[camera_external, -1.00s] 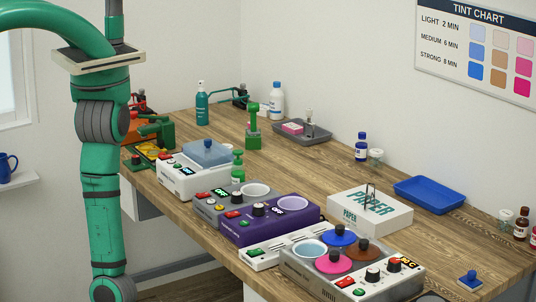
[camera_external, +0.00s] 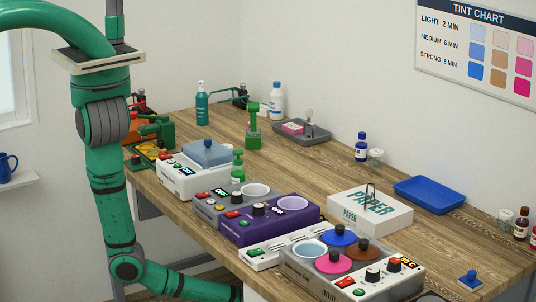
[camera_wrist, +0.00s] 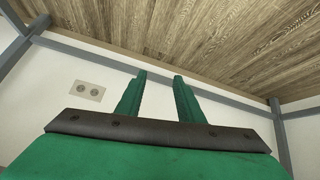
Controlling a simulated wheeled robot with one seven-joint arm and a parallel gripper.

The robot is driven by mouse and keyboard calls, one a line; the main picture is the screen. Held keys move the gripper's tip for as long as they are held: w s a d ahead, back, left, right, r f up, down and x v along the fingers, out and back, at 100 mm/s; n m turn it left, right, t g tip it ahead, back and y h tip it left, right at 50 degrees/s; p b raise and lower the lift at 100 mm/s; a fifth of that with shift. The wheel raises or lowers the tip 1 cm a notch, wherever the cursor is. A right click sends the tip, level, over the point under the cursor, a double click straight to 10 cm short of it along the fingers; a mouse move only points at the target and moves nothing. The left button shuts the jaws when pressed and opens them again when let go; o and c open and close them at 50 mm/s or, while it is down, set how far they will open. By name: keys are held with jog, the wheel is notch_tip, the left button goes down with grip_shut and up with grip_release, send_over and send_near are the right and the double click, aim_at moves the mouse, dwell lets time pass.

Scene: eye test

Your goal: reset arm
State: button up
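My gripper (camera_wrist: 160,74) shows in the wrist view as two green fingers on a dark bar. The fingers stand apart with nothing between them, so it is open and empty. In the external view my gripper is out of sight. My green arm hangs down at the left of that view, in front of the workbench (camera_external: 330,165). It bends at a low joint, and its last visible link runs right along the bottom edge, below the bench top.
In the wrist view a wooden surface (camera_wrist: 200,30) fills the top, with grey frame bars and a wall socket (camera_wrist: 87,91) beyond. The bench holds a white device (camera_external: 190,178), a purple device (camera_external: 265,230), a paper box (camera_external: 370,215) and a blue tray (camera_external: 428,194).

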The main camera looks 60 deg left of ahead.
jog(key=w+a+r+m+t, duration=0.2)
jog(key=w+a+r+t, duration=0.1)
jog(key=a+r, duration=0.8)
jog(key=s+a+r+m+t, duration=0.1)
jog(key=s+a+r+m, duration=0.1)
jog(key=s+a+r, duration=0.55)
jog(key=s+d+r+m+t+h, duration=0.1)
jog(key=s+r, duration=0.3)
jog(key=s, duration=0.6)
jog(key=s+r+m+h, duration=0.1)
jog(key=s+r, duration=0.3)
jog(key=s, duration=0.6)
jog(key=s+d+r+n+t+y, duration=0.1)
jog(key=s+d+r, duration=0.4)
jog(key=r, duration=0.4)
jog(key=s+d+r+n+t, duration=0.1)
jog(key=s+d+r, duration=0.3)
jog(key=r, duration=0.4)
jog(key=shift+s+d+r+n+t+y, duration=0.4)
jog(key=shift+d+n, duration=0.25)
jog(key=shift+n, duration=0.15)
